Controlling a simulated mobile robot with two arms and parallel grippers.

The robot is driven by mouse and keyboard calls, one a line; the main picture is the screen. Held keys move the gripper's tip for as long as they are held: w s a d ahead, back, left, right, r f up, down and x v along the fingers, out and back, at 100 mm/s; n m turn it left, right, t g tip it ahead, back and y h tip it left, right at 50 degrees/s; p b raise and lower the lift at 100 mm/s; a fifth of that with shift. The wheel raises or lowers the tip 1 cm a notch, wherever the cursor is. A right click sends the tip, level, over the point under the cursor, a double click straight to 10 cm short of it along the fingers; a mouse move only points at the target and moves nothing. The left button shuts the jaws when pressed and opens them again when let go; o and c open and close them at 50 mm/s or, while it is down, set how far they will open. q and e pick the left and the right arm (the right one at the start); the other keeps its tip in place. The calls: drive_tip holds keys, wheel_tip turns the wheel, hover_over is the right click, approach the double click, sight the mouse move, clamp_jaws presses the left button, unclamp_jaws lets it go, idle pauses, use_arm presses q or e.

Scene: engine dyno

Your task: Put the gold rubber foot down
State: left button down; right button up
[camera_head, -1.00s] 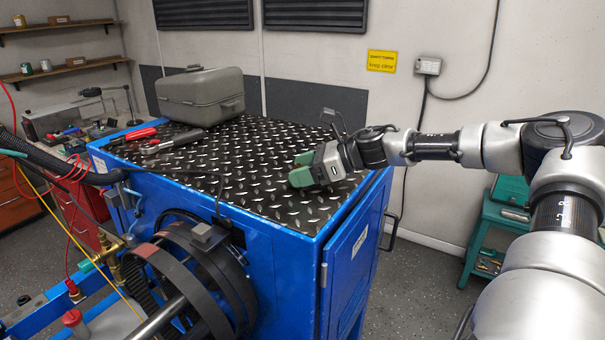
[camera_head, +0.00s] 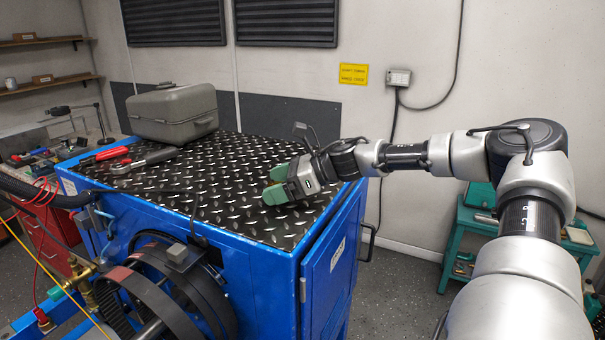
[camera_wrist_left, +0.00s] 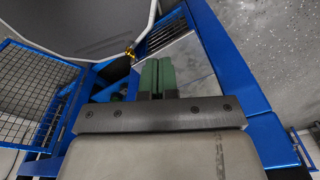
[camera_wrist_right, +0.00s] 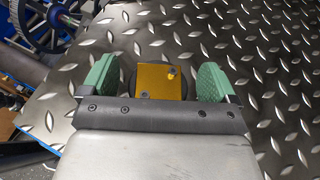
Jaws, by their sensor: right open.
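The gold rubber foot (camera_wrist_right: 161,82) shows in the right wrist view as a gold square block with a small bright stud and a dark round part behind it. It is at the black diamond-plate top (camera_head: 225,165) of the blue cabinet. My right gripper (camera_head: 278,183) is open over the plate. Its green fingers (camera_wrist_right: 158,80) stand to either side of the foot, with gaps on both sides. In the head view the foot cannot be made out. My left gripper (camera_wrist_left: 157,78) shows only in its own wrist view, with its green fingers together and nothing seen between them.
A grey case (camera_head: 172,112) stands at the back left of the plate. A red-handled tool (camera_head: 102,156) and a wrench-like tool (camera_head: 145,161) lie in front of it. The plate around my right gripper is clear. A teal cart (camera_head: 463,240) stands right of the cabinet.

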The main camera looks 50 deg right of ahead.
drive_tip(key=shift+v, duration=2.95)
drive_tip(key=b+v, duration=0.3)
drive_tip(key=v, duration=0.2)
drive_tip(key=shift+s+d, duration=0.1)
drive_tip(key=shift+s, duration=0.05)
drive_tip(key=shift+s+d+r, duration=0.15)
drive_tip(key=shift+s+d, duration=0.05)
drive_tip(key=shift+s, duration=0.05)
